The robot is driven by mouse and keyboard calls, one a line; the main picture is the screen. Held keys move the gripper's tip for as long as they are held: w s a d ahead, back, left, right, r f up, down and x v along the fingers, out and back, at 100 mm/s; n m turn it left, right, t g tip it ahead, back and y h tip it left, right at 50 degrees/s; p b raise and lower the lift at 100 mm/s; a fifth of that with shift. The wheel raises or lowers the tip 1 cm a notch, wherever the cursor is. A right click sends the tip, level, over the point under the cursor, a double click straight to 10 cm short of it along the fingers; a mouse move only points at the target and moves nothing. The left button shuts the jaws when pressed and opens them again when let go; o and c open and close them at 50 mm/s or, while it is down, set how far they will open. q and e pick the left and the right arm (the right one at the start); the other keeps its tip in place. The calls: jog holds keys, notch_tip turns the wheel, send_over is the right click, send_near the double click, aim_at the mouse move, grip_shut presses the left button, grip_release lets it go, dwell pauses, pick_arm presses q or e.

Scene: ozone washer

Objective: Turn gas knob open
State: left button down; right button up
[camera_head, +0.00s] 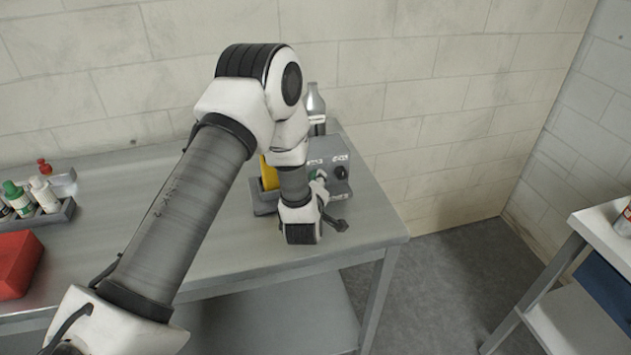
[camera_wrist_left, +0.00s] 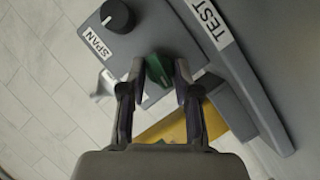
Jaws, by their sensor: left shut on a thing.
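A grey box (camera_head: 328,160) with white labels stands near the right end of the metal table. A green knob (camera_wrist_left: 157,72) sits on its face. A black knob (camera_wrist_left: 118,16), labelled SPAN, is beside the green one; it also shows in the head view (camera_head: 341,172). My left gripper (camera_wrist_left: 158,68) has its two fingers on either side of the green knob and is shut on it. In the head view my left gripper (camera_head: 319,186) is at the box front, partly hidden by my wrist. The green knob's label cannot be made out. My right gripper is not in view.
A yellow thing (camera_head: 269,173) stands left of the box, partly behind my arm. A silver bottle (camera_head: 316,103) stands behind. A red box (camera_head: 17,262) and several small bottles (camera_head: 28,196) are at the far left. The table's right edge is close; a second table (camera_head: 597,222) is farther right.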

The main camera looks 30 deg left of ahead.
pick_arm(q)
jog(key=m+g+p, duration=0.2)
jog(key=m, duration=0.1)
jog(key=shift+w+d+r+y, duration=0.1)
jog(key=shift+w+r+y, duration=0.1)
jog(key=shift+r+y, duration=0.2)
jog(key=m+g+y+p, duration=0.1)
jog(key=m, duration=0.1)
jog(key=m+g+p, duration=0.1)
jog(key=g+p, duration=0.1)
jog(key=shift+w+d+m+y, duration=0.15)
jog(key=shift+m+y, duration=0.25)
jog(key=shift+w+m+g+y+p, duration=0.1)
jog(key=shift+m+g+y+p, duration=0.45)
jog(key=shift+m, duration=0.25)
jog(key=shift+d+f+m+g+y, duration=0.15)
jog(key=shift+m+g+y, duration=0.5)
jog(key=shift+m, duration=0.45)
jog(key=c, duration=0.8)
grip_release()
jog(key=shift+c, duration=0.2)
jog(key=shift+w+a+f, duration=0.1)
jog(key=shift+a+f, duration=0.05)
jog(key=shift+a, duration=0.05)
